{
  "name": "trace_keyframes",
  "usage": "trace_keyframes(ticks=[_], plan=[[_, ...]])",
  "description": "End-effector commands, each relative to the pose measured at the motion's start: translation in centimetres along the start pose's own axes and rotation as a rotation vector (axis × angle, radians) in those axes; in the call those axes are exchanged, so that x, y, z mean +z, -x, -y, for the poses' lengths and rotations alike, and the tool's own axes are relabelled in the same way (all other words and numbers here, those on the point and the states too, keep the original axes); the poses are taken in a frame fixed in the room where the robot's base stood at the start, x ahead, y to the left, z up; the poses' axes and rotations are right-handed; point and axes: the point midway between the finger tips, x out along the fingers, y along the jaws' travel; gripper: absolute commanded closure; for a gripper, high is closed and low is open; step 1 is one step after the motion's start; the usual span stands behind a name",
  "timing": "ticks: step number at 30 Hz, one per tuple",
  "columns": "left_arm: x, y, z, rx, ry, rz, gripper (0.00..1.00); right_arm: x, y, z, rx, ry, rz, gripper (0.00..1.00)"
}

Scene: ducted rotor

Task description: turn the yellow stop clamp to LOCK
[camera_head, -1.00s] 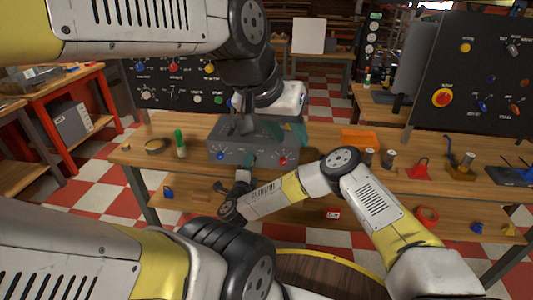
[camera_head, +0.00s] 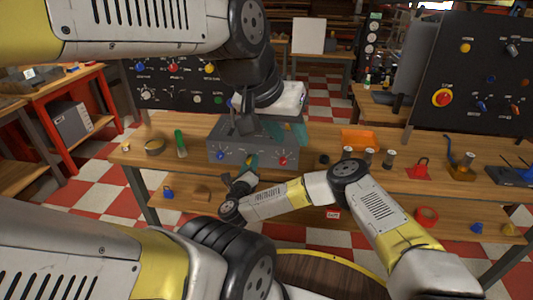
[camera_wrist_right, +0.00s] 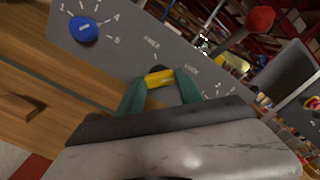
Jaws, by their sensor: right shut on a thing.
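The yellow stop clamp (camera_wrist_right: 159,79) is on the front panel of a grey box (camera_head: 228,146), between the printed words FREE and LOCK in the right wrist view. My right gripper (camera_head: 250,165) reaches the panel from below. Its green fingers stand on either side of the clamp in the right wrist view (camera_wrist_right: 160,84) and are shut on it. The clamp's pointing is partly hidden by the fingers. My left gripper (camera_head: 288,130) is at the top right of the box, largely hidden by its own wrist; its opening is unclear.
A blue knob (camera_wrist_right: 83,29) on a numbered scale is left of the clamp, and a red knob (camera_head: 283,160) is right of it. A green-handled tool (camera_head: 180,143) stands left on the wooden bench. An orange bin (camera_head: 360,139) and several metal cylinders stand right.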

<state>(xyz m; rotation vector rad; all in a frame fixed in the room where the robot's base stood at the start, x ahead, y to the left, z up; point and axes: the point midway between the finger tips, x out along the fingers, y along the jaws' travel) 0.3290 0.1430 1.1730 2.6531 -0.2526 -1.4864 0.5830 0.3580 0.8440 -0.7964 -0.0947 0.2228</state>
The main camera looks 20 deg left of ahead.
Motion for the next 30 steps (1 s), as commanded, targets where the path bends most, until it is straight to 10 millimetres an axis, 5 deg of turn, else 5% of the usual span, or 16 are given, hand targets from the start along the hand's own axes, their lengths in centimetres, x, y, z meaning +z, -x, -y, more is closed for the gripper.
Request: trace_keyframes(ticks=[17, 18, 20, 30], plan=[[0.0, 0.0, 0.0, 0.0, 0.0, 0.0, 0.64, -0.15, 0.12, -0.17, 0.004, -0.031, -0.003, 0.99], [0.0, 0.0, 0.0, 0.0, 0.0, 0.0, 0.64, -0.15, 0.12, -0.17, 0.004, -0.031, -0.003, 0.52], [0.0, 0.0, 0.0, 0.0, 0.0, 0.0, 0.64, -0.14, 0.11, -0.16, 0.004, -0.031, -0.003, 0.41], [0.0, 0.0, 0.0, 0.0, 0.0, 0.0, 0.64, -0.05, 0.13, -0.07, 0.002, -0.03, -0.001, 0.36]])
